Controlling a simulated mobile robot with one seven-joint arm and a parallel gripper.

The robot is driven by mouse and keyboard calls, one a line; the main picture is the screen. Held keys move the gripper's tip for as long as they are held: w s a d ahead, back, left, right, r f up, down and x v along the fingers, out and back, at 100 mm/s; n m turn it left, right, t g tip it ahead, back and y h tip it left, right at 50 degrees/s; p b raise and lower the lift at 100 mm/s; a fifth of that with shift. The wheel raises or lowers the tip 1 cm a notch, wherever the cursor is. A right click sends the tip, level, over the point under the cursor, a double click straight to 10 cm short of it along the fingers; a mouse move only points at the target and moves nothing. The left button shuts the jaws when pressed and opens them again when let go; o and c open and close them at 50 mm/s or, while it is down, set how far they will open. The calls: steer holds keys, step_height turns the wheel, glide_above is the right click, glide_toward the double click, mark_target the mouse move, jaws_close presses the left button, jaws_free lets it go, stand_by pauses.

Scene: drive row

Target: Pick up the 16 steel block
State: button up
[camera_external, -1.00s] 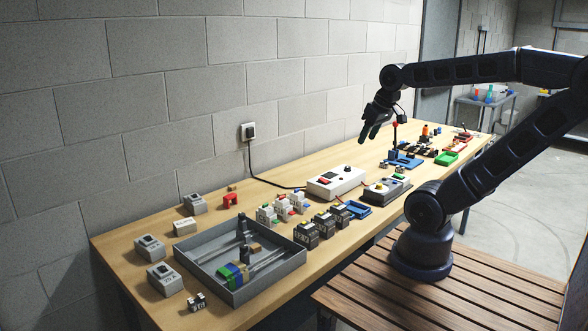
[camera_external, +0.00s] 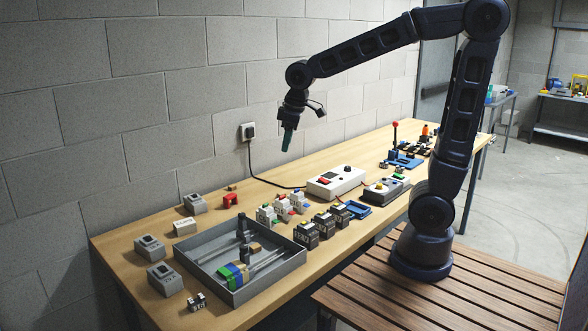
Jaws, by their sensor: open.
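The number 16 is not legible on any block, so I cannot tell which is the 16 steel block. A small steel-coloured block with dark markings (camera_external: 196,301) lies at the near edge of the table, in front of the grey tray. Larger grey blocks with dark tops stand left of the tray: one at the near left (camera_external: 165,279), one behind it (camera_external: 149,248) and one farther back (camera_external: 195,204). My gripper (camera_external: 287,140) points down, open and empty, high above the table's back side near the wall, well apart from all the blocks.
The grey tray (camera_external: 285,271) holds a caliper-like tool and coloured pieces. Dark blocks (camera_external: 306,234) and white blocks (camera_external: 266,214) stand right of it. Bare tabletop (camera_external: 243,318) shows at the near edge.

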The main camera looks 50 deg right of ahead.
steer(key=w+a+f+n, duration=0.1)
steer(key=a+f+n, duration=0.1)
steer(key=a, duration=0.4)
steer(key=w+a+f+n, duration=0.1)
steer(key=w+a+f, duration=0.15)
steer(key=a, duration=0.45)
steer(key=n+g, duration=0.2)
steer(key=n, duration=0.4)
glide_above(197, 301)
step_height(197, 301, down, 19)
steer(key=shift+h, duration=0.4)
step_height(197, 301, down, 10)
steer(key=shift+r, duration=0.1)
jaws_close()
